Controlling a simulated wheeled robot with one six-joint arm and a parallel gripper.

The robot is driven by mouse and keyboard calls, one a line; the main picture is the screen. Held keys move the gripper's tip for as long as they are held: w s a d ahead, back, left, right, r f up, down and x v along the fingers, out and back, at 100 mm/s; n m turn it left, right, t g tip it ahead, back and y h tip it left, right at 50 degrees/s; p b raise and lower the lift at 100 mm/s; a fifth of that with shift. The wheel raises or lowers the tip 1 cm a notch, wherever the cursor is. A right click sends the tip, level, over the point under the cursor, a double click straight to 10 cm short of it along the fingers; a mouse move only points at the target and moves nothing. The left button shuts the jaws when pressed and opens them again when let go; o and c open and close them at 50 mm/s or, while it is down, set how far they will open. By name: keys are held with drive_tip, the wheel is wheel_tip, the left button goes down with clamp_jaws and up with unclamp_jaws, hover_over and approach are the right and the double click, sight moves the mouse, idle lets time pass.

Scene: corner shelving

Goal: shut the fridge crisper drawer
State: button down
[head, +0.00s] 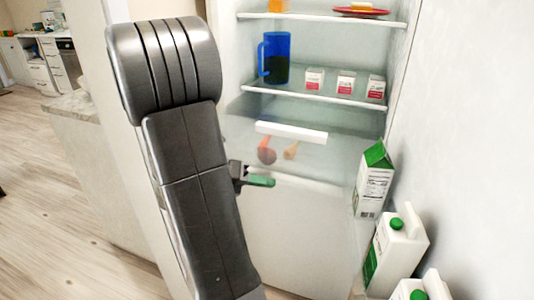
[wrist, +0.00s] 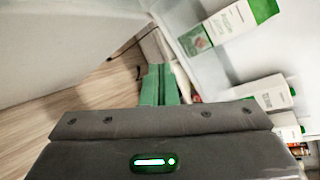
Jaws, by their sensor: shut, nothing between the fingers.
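The crisper drawer (head: 325,160) sits low in the open fridge in the head view. It has a clear front and a white handle strip (head: 291,133), and a reddish item (head: 266,153) and an orange-brown item (head: 290,150) show through it. I cannot tell exactly how far out it stands. My gripper (head: 262,181) has green fingertips, shut and empty, in front of the drawer's lower part and below the handle; contact is unclear. The fingertips also show in the wrist view (wrist: 160,85), where the drawer is not clearly seen. My arm hides the fridge's left side.
Shelves above hold a blue pitcher (head: 275,58), small cartons (head: 345,82) and a red plate (head: 361,12). Wooden floor (head: 60,180) is open at left.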

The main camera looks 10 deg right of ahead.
drive_tip(key=w+a+n+t+h, duration=0.3)
drive_tip(key=w+a+n+t, duration=0.25)
drive_tip(key=a+n, duration=0.4)
drive_tip(key=b, duration=0.3)
approach(281, 149)
drive_tip(key=s+d, duration=0.2)
drive_tip(key=d, duration=0.2)
drive_tip(key=w, duration=0.1)
drive_tip(key=w+d, duration=0.1)
drive_tip(key=w, duration=0.1)
drive_tip(key=shift+d+g, duration=0.2)
drive_tip(key=shift+g, duration=0.15)
drive_tip(key=shift+w+d+r+n+b, duration=0.1)
drive_tip(key=shift+w+d+n+b, duration=0.05)
drive_tip(key=shift+w+n+b, duration=0.2)
drive_tip(key=shift+w, duration=0.1)
